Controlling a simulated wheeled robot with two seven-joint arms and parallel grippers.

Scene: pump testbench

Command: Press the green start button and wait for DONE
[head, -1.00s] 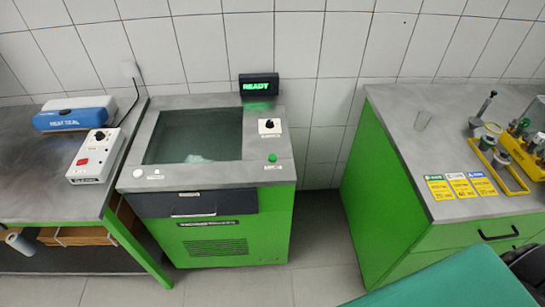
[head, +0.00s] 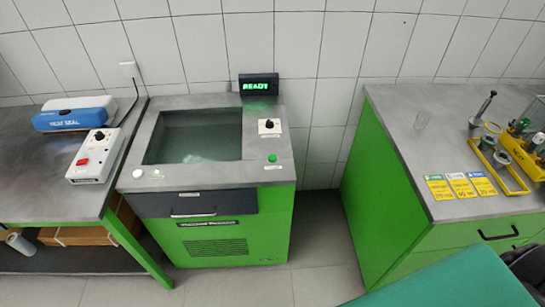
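The green start button (head: 272,158) sits on the right side of the grey top of the green test machine (head: 220,250). A black rotary knob (head: 269,125) on a white plate is behind it. A dark display (head: 259,85) at the machine's back right reads READY in green letters. A white round button (head: 138,173) is at the front left of the machine top. The machine's sunken window (head: 195,136) shows a pale, unclear shape inside. Neither of my grippers shows in the head view.
A left bench holds a blue and white heat sealer (head: 75,114) and a white control box (head: 95,156) with a red switch. Floor is clear between machine and cabinet.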

